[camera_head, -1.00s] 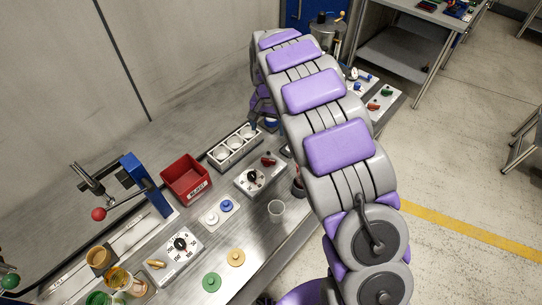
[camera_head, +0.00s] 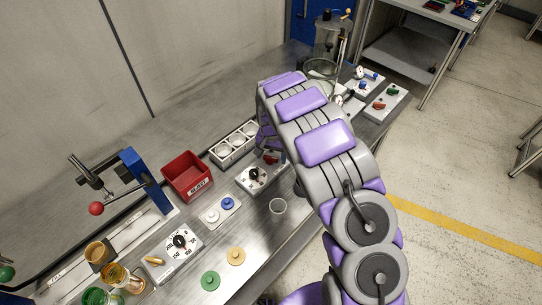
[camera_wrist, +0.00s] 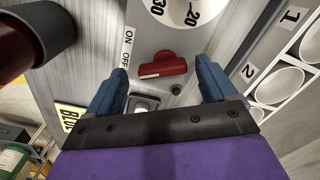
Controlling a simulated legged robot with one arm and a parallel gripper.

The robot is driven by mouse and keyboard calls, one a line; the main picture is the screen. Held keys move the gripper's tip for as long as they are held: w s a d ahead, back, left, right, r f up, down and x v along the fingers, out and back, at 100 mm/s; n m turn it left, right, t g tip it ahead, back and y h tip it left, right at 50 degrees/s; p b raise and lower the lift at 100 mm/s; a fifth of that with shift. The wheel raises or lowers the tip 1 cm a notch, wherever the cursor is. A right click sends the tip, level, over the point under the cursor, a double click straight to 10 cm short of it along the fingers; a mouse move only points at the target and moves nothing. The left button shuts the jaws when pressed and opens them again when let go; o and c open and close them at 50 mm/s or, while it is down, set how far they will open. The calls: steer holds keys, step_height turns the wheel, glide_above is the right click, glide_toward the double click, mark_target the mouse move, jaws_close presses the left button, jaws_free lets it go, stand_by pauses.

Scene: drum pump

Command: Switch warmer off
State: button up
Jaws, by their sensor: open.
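The warmer panel (camera_head: 252,186) is a pale plate with a dark dial, on the bench in the head view. Its red switch handle (camera_head: 271,158) is partly hidden by my arm. In the wrist view the red handle (camera_wrist: 163,68) lies roughly level, with a white mark towards its left end. ON and OFF labels (camera_wrist: 129,45) stand to its left. My gripper (camera_wrist: 161,82) is open and empty, with blue fingertips on either side of the handle in the picture. I cannot tell whether they touch it. In the head view my gripper is mostly hidden.
A white tray with round wells (camera_head: 233,147) lies beside the panel. A dark round thing (camera_wrist: 40,35) fills the wrist view's upper left.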

steer(key=shift+a+f, duration=0.15)
steer(key=shift+f, duration=0.1)
steer(key=shift+a, duration=0.2)
steer(key=shift+c, duration=0.4)
steer(key=shift+d, duration=0.15)
steer(key=c, duration=1)
steer(key=shift+r+n+p, duration=0.15)
steer(key=shift+n+p, duration=0.25)
steer(key=shift+p, duration=0.2)
steer(key=shift+n+p, duration=0.35)
steer(key=shift+n, duration=0.05)
steer(key=shift+w, duration=0.1)
steer(key=o, duration=1.1)
